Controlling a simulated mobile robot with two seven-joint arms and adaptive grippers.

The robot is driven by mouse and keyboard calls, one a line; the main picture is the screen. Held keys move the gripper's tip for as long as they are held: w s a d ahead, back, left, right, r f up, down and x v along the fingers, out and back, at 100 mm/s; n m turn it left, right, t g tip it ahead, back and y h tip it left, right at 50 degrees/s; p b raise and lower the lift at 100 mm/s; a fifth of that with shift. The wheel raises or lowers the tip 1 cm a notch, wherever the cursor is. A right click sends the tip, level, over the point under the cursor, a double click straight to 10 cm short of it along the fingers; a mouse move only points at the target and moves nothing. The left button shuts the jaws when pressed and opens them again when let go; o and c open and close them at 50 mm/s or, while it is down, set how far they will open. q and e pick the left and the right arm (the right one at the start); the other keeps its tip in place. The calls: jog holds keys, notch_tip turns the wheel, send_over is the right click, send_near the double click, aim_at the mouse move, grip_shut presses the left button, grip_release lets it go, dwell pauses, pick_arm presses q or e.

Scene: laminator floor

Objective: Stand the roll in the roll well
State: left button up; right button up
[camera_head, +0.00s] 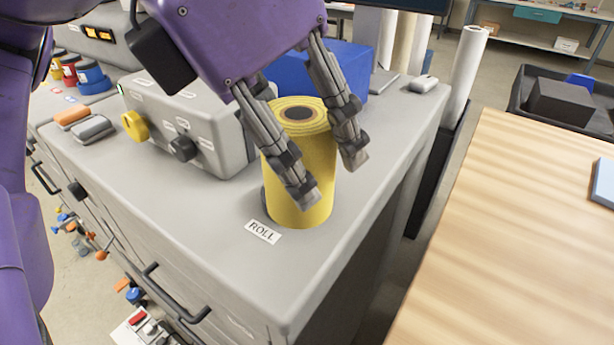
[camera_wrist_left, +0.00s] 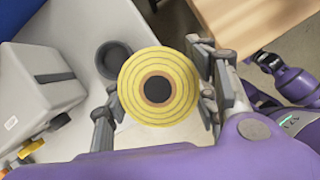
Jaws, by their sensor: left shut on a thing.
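The yellow roll (camera_head: 316,178) is upright with its dark core facing up. My left gripper (camera_head: 331,176) is shut on it, with fingers on opposite sides. In the left wrist view, the roll (camera_wrist_left: 159,87) is seen from above between the fingers (camera_wrist_left: 158,108). A dark round well (camera_wrist_left: 115,60) shows on the grey top beside the roll, with the roll outside it. In the head view the roll hides most of the well, leaving a dark edge (camera_head: 263,198) at its left. Whether the roll's base touches the top, I cannot tell.
A "ROLL" label (camera_head: 263,231) lies on the grey top in front of the roll. A grey control box (camera_head: 190,120) with knobs stands left, and a blue box (camera_head: 345,65) behind. A wooden table (camera_head: 520,240) is at the right, across a gap.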

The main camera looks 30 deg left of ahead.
pick_arm(q)
jog(key=w+a+f, duration=0.2)
jog(key=w+f, duration=0.1)
jog(key=f, duration=0.1)
jog(key=w+a+f+b, duration=0.1)
jog(key=w+a+f, duration=0.2)
jog(key=w+f, duration=0.1)
jog(key=w+a+f, duration=0.2)
jog(key=w+f, duration=0.2)
jog(key=shift+a, duration=0.35)
jog(key=shift+f, duration=0.4)
jog(key=shift+f+b, duration=0.4)
jog(key=o, duration=1)
jog(key=shift+o, duration=1.6)
jog(key=shift+r, duration=0.45)
jog(key=v, duration=1.2)
pick_arm(e)
jog(key=shift+s+d+f, duration=0.15)
jog(key=shift+s+f, duration=0.55)
jog(key=shift+f, duration=0.2)
